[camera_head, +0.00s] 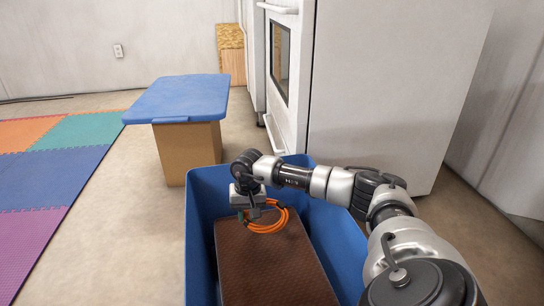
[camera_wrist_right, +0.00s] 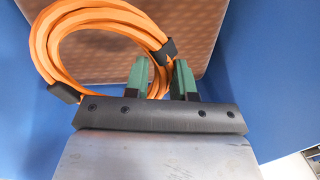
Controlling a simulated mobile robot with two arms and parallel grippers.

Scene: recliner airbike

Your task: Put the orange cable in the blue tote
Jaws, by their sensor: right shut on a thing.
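The orange cable (camera_head: 268,222) is a coiled loop with dark ties. My right gripper (camera_head: 248,213) is shut on the coil's edge, over the blue tote (camera_head: 200,225). In the right wrist view, the coil (camera_wrist_right: 52,45) lies left of and between the green fingertips of my right gripper (camera_wrist_right: 160,75). The tote stands open in front of me, with a brown textured box-like thing (camera_head: 265,270) inside. The coil shows above that brown surface; I cannot tell whether it touches it. My left gripper is not in view.
A cardboard box (camera_head: 188,145) with a blue lid (camera_head: 180,97) stands behind the tote to the left. A white appliance (camera_head: 390,90) stands behind it to the right. Coloured foam mats (camera_head: 50,165) cover the floor at left.

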